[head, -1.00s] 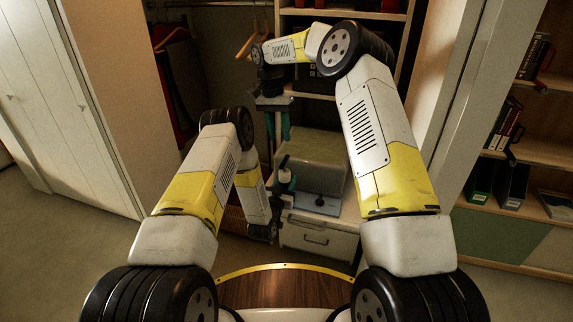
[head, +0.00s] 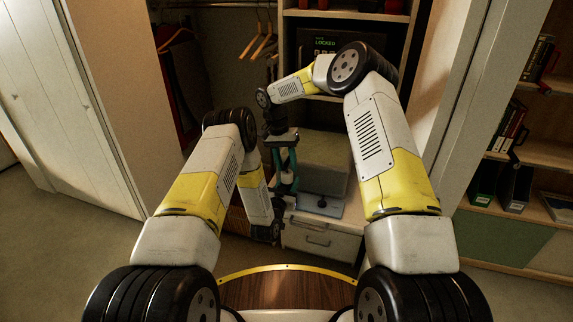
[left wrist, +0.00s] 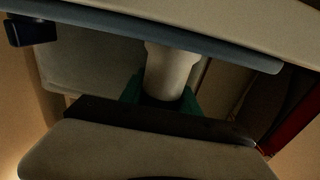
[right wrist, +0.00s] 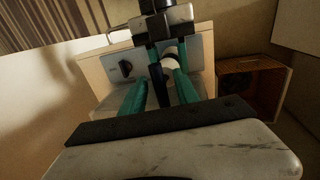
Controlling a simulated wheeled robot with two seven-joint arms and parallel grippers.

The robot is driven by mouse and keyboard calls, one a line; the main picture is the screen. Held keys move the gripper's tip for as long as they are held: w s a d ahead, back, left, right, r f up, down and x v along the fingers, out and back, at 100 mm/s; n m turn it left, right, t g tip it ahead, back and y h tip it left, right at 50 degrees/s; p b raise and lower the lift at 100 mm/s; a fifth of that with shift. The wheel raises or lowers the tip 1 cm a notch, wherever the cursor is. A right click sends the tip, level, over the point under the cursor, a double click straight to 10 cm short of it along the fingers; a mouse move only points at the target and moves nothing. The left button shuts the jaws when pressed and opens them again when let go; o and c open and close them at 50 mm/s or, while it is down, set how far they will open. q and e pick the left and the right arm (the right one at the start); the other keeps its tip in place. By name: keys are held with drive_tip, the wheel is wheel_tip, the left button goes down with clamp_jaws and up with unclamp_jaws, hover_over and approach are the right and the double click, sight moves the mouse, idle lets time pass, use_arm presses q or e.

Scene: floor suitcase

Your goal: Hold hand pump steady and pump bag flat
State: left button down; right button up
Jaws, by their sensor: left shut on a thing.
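The hand pump is mostly hidden by my arms and fingers in the head view. Its white barrel (left wrist: 170,72) stands between the teal fingers of my left gripper (left wrist: 163,88), which is shut on it. My right gripper (head: 284,160) points down over the pump from above. Its teal fingers (right wrist: 160,85) are spread to either side of the pump's dark upper part and white shaft (right wrist: 170,54); contact cannot be seen. A bulky grey-beige block, seemingly the bag (head: 325,160), sits behind the pump. A blue-grey panel with a black knob (right wrist: 125,68) lies in front of it.
A white drawer unit (head: 308,238) supports the bag and panel. A dark safe (head: 318,42) reading LOCKED is on the shelf behind. Hangers (head: 262,40) hang at the upper left. A bookcase (head: 520,225) stands at right, and a brown slatted box (right wrist: 245,92) is beside the unit.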

clamp_jaws()
drive_tip(key=shift+d, duration=0.1)
idle(1.3)
